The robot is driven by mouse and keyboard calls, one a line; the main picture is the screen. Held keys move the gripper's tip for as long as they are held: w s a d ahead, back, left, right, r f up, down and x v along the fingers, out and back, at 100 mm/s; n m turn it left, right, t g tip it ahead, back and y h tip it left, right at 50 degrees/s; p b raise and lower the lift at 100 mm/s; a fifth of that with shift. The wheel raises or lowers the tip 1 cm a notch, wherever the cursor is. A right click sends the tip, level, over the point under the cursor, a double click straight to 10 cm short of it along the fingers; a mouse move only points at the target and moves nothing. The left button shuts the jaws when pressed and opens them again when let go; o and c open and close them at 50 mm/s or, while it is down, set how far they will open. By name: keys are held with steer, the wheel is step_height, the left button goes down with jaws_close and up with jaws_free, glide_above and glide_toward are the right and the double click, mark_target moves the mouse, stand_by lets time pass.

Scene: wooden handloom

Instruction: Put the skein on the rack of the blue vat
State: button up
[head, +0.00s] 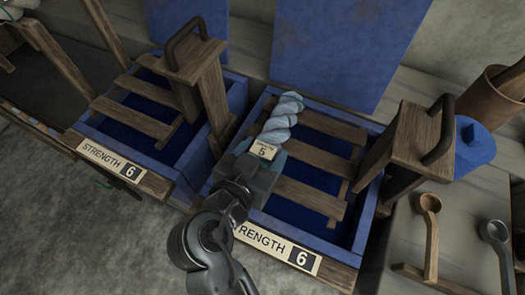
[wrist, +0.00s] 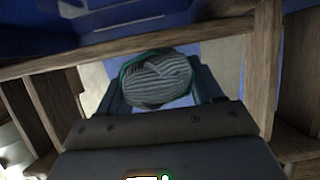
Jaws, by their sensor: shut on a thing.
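The skein (head: 284,112) is a pale blue twisted hank with a small tag reading 5 near its lower end. My gripper (head: 268,160) is shut on that end, and the skein points up and away in the head view. In the wrist view the skein's striped end (wrist: 158,78) and a green tie show between the fingers. The skein appears over the left part of the right-hand blue vat's (head: 366,225) wooden slatted rack (head: 318,160). I cannot tell whether it touches the slats. This vat's label is partly covered and reads 6.
A second blue vat (head: 78,128) with a slatted rack (head: 135,118) stands at left, labelled STRENGTH 6. Upright wooden frames with dark handles (head: 187,42) (head: 443,130) rise beside the racks.

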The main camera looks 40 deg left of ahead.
steer(key=o, duration=1.2)
steer(key=shift+c, duration=0.2)
steer(key=v, duration=1.2)
steer(key=shift+d, duration=0.1)
